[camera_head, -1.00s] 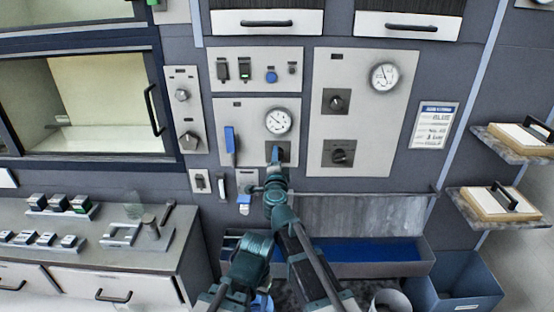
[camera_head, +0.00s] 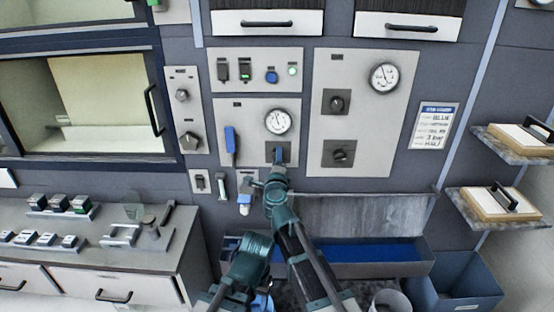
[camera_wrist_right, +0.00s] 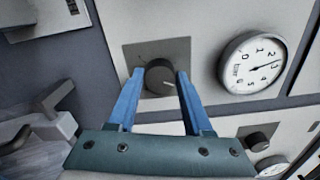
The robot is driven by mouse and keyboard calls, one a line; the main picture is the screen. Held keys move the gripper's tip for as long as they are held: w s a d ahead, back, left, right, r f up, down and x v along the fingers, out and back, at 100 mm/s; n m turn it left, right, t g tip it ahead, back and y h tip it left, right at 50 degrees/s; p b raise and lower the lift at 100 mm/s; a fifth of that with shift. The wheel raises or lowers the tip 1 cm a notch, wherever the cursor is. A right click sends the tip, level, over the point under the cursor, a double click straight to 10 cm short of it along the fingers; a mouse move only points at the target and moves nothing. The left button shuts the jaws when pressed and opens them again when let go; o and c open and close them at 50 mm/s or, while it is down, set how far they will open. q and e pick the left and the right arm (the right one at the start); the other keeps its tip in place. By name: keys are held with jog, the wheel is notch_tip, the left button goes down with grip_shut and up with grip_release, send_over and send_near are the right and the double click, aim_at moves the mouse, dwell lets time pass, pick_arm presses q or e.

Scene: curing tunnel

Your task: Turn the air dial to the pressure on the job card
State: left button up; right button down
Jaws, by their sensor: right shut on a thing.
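The air dial (camera_head: 269,160) is a dark knob on a square plate, below a round white gauge (camera_head: 278,121) on the left grey panel. In the right wrist view the knob (camera_wrist_right: 159,79) sits between the two blue fingers of my right gripper (camera_wrist_right: 160,80), which is shut on it. My right gripper (camera_head: 278,158) partly hides the dial in the head view. The gauge (camera_wrist_right: 252,63) shows its needle close to the 3. The job card (camera_head: 435,126) hangs at right and includes the lines "BLUE" and "3 bar".
A larger panel (camera_head: 375,110) to the right carries another gauge (camera_head: 384,77) and two dark knobs. A blue lever (camera_head: 231,141) stands just left of the dial. A green lamp (camera_head: 292,70) is lit above. A blue-lined trough (camera_head: 365,250) lies below.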

jog(key=shift+c, duration=1.6)
grip_release()
